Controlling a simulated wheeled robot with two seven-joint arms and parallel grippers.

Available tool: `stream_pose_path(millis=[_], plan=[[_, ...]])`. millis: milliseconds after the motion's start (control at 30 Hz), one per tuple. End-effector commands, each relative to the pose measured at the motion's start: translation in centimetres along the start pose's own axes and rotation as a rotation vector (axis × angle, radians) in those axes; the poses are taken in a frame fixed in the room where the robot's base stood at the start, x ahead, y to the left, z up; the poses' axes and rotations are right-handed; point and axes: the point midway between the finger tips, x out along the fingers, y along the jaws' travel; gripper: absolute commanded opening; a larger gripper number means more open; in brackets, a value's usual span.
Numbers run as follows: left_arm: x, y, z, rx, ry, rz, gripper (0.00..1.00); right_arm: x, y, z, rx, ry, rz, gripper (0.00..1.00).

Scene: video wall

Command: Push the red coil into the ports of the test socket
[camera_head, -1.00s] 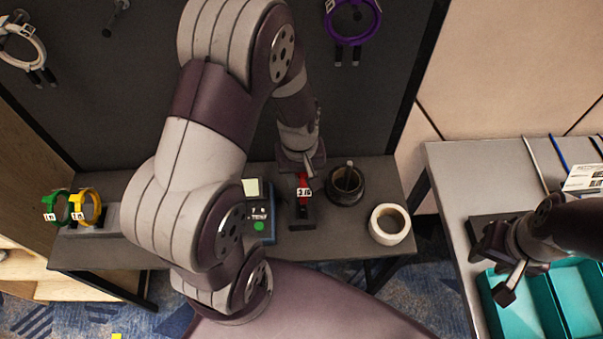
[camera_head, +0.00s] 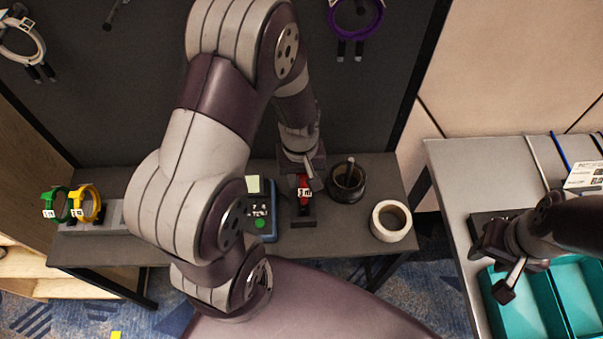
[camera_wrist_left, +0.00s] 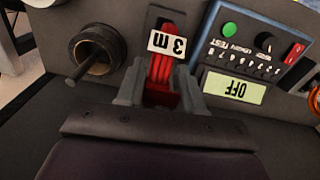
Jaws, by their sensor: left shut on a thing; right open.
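The red coil (camera_head: 304,183) with a white "3 M" tag is in my left gripper (camera_head: 303,168). In the left wrist view the coil (camera_wrist_left: 161,69) sits between the two grey fingers, which are shut on it. The dark test socket (camera_head: 303,221) is on the shelf right under the coil; its front end shows. The tester (camera_wrist_left: 247,48) beside it has a green button and a display reading "OFF" (camera_wrist_left: 235,88). Whether the coil's plugs are in the ports is hidden. My right gripper (camera_head: 512,275) is open at the right, over the other table.
A dark round pot (camera_head: 347,181) with a rod stands just right of the socket, and a roll of tape (camera_head: 391,221) further right. Green (camera_head: 55,204) and yellow (camera_head: 87,203) coils stand at the left. Teal bins (camera_head: 555,300) are at the lower right.

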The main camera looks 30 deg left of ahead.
Motion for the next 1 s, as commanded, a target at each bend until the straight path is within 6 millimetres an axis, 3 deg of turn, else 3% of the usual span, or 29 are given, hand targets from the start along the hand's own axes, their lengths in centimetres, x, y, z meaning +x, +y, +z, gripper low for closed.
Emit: stream_pose_path(millis=[1000], plan=[[0.51, -0.04, 0.04, 0.000, 0.000, 0.000, 0.01, 0.00, 0.00, 0.00, 0.000, 0.000, 0.000, 0.43]])
